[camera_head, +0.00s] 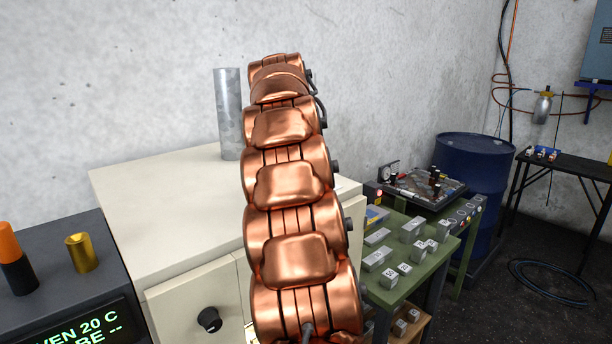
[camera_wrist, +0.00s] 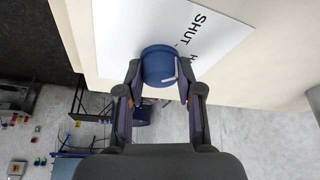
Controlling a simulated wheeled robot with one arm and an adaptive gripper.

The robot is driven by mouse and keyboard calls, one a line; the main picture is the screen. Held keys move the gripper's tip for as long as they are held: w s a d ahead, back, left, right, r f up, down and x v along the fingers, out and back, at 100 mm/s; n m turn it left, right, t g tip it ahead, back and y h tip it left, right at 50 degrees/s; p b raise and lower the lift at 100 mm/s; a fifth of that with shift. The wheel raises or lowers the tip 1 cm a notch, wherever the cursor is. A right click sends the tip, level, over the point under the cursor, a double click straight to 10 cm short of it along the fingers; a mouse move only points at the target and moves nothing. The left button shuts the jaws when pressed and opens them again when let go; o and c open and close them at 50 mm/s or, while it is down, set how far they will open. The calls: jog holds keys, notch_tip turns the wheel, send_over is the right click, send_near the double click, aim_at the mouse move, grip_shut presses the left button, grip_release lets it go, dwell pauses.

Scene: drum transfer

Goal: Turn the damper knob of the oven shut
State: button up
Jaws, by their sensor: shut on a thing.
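The oven (camera_head: 200,215) is a cream cabinet in the head view, with a grey flue pipe (camera_head: 228,112) standing on its top. In the wrist view, the blue damper knob (camera_wrist: 159,63) sits on a white plate (camera_wrist: 130,25) lettered "SHUT", with more lettering partly hidden. A pale mark shows on the knob's lower right side. My gripper (camera_wrist: 161,72) has its two fingers closed on either side of the knob. In the head view my copper arm hides the gripper and the knob.
A black knob (camera_head: 209,319) is on the oven's front. A dark unit with a lit display (camera_head: 75,325) stands at left, bearing a brass cylinder (camera_head: 80,253). A green bench (camera_head: 390,282) with metal blocks and a blue drum (camera_head: 470,165) stand at right.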

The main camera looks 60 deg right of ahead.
jog(key=shift+f+n+t+b, duration=0.15)
jog(key=shift+n+t+b, duration=0.25)
jog(key=shift+n+b, duration=0.35)
jog(key=shift+s+r+n+t+b, duration=0.15)
jog(key=shift+n+t+b, duration=0.15)
jog(key=shift+n, duration=0.5)
jog(key=shift+w+r+n+t+b, duration=0.1)
jog(key=shift+n+t+b, duration=0.2)
jog(key=shift+n, duration=0.45)
jog(key=o, duration=1.2)
jog(key=shift+c, duration=0.2)
jog(key=shift+r, duration=0.1)
jog(key=v, duration=0.7)
jog(key=shift+y, duration=0.3)
jog(key=shift+r, duration=0.15)
